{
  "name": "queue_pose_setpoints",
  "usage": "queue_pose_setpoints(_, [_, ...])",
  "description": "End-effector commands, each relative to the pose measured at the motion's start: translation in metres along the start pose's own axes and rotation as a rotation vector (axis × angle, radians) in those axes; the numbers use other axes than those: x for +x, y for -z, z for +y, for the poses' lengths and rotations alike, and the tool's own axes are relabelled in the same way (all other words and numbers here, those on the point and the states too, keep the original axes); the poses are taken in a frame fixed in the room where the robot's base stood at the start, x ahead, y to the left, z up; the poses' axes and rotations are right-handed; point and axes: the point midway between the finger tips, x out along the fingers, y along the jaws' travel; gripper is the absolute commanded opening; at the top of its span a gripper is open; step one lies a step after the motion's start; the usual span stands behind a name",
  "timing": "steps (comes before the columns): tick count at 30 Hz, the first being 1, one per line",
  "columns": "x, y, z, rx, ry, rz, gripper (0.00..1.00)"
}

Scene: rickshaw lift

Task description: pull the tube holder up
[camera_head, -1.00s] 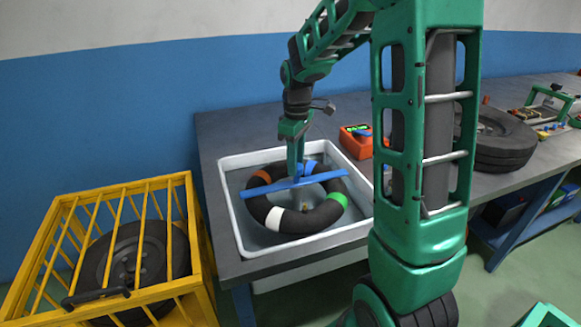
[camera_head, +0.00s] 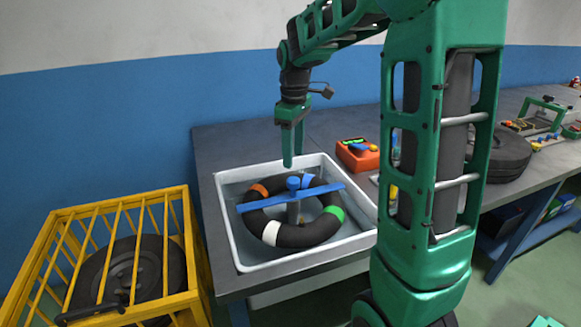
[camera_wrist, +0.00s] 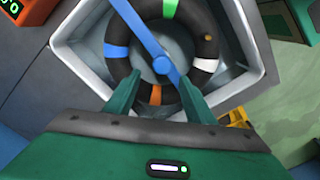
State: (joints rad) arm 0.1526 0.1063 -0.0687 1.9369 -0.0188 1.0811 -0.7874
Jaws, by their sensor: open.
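The tube holder is a blue bar (camera_head: 325,190) with a round blue knob (camera_head: 293,183) on top and a grey post below its middle. It lies across a black tube (camera_head: 310,235) with orange, blue, green and white bands, in a white basin (camera_head: 228,217). My gripper (camera_head: 293,160) is open and empty, pointing down just above the knob and apart from it. In the wrist view, the knob (camera_wrist: 162,64) shows a little beyond and between the fingertips (camera_wrist: 155,86), with the bar (camera_wrist: 140,33) running diagonally. Part of the tube is hidden by the bar and fingers.
A yellow cage (camera_head: 75,222) with a dark tyre stands left of the workbench (camera_head: 240,143). An orange device (camera_head: 357,154) sits behind the basin at right. Dark tyres (camera_head: 508,155) lie farther right on the bench, partly behind my arm.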

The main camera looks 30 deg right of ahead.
Motion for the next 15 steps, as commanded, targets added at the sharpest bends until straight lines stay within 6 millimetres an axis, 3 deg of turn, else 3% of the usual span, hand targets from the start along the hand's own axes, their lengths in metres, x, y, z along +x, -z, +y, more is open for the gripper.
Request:
queue_pose_setpoints(6, [-0.028, 0.001, 0.001, 0.001, -0.002, 0.001, 0.49])
queue_pose_setpoints(15, [-0.034, 0.001, 0.001, 0.001, -0.001, 0.0, 0.49])
